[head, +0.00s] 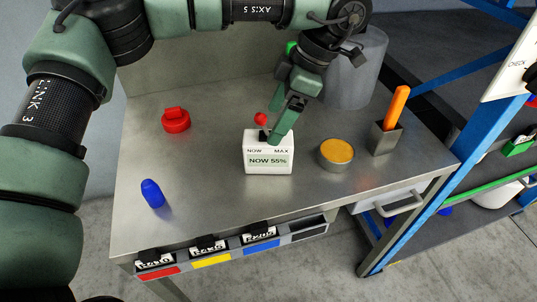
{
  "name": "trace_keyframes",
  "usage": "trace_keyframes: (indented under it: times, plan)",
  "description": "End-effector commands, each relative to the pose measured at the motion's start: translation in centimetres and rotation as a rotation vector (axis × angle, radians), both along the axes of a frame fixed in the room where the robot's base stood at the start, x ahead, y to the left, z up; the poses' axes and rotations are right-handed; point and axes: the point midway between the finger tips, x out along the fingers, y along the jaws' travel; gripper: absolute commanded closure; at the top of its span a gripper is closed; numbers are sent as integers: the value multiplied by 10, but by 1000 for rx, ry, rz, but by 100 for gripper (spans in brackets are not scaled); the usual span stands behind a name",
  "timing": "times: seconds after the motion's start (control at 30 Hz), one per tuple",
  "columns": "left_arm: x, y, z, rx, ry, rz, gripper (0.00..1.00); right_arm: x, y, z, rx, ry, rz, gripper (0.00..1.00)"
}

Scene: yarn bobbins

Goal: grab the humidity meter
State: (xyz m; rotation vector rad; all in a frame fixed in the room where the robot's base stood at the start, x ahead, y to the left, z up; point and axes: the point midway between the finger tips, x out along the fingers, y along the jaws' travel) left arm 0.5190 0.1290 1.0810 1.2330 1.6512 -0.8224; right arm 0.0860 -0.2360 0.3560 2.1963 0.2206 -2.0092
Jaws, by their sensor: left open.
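The humidity meter (269,159) is a small white box with a display reading "NOW 55%" and the labels NOW and MAX. It stands upright on the metal table. My left gripper (274,137) points down at the top of the meter from behind, with its fingertips at the meter's upper edge. It is open. I cannot tell whether the fingers touch the meter. My right gripper does not show.
On the metal table (220,200) are a red object (176,120), a blue cone (152,193), a round tin with orange contents (336,153) and a holder with an orange stick (385,138). A grey cylinder (358,75) stands behind. A blue-framed rack (430,165) is at right.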

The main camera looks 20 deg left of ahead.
Motion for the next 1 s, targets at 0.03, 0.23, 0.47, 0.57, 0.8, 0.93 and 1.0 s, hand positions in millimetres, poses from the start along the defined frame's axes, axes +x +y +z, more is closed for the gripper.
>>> trace_keyframes:
  times: [0.03,0.23,0.47,0.57,0.8,0.93,1.0]
  plan:
    - [-1,3,-4,1,2,1,20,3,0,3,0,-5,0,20]
    - [1,9,-25,2,4,2,20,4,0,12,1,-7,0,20]
    - [3,18,-58,1,4,2,20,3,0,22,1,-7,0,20]
    - [2,19,-64,0,1,0,20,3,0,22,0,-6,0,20]
    - [2,20,-65,0,1,1,26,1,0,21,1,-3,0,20]
    - [2,20,-65,0,1,1,62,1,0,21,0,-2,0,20]
    - [2,20,-65,0,1,1,81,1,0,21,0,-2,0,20]
